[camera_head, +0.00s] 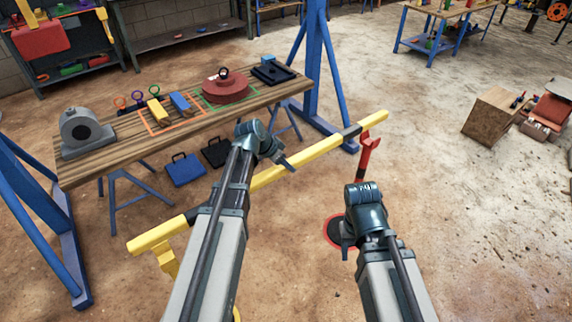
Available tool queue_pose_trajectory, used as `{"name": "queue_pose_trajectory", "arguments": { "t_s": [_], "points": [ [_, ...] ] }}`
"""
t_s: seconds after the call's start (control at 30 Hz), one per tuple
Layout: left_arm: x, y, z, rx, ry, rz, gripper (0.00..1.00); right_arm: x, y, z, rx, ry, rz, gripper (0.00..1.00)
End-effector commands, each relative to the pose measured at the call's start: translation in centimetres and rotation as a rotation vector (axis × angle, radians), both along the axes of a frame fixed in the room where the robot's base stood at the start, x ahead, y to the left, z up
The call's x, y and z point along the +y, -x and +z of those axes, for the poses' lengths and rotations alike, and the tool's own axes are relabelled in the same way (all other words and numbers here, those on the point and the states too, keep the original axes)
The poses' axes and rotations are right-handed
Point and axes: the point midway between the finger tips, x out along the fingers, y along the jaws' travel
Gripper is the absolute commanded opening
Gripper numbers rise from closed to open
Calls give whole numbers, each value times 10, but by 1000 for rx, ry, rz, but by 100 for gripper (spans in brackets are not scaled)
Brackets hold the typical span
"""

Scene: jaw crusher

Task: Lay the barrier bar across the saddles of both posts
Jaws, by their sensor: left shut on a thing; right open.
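The yellow barrier bar (310,155), with dark bands, slants from lower left to upper right. My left gripper (284,163) is shut on it near its middle. A yellow post (165,262) shows under the bar's left end; whether the bar touches its saddle I cannot tell. A red post (367,158) with a forked top stands near the bar's right end. The bar passes just behind or above that fork in the picture, and contact is unclear. My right gripper (346,246) is open, low beside the red post; my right arm hides the post's lower part.
A wooden workbench (125,152) with a grey housing (82,132), a red round part (225,90) and small tools stands behind the bar. Blue frame legs (315,60) rise beside it. The floor at right is clear up to a wooden crate (492,114).

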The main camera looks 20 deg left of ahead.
Motion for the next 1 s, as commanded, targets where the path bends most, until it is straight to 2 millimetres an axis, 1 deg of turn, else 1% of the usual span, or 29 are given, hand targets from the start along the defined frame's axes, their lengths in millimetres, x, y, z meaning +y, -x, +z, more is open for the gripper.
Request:
{"name": "queue_pose_trajectory", "arguments": {
  "t_s": [0.17, 0.37, 0.57, 1.0],
  "points": [
    [1, 1, 0, 0, 1, 1, 0, 0, 0, 0, 0, 0, 0, 50],
    [0, 0, -6, -2, 1, 0, 0, 0, 0, -6, 0, 0, 0, 50],
    [0, 0, -17, -2, 1, 0, 0, 0, 0, -17, 0, 0, 0, 50],
    [0, 0, -49, -2, 1, 0, 0, 0, 0, -49, 0, 0, 1, 50]
  ]
}}
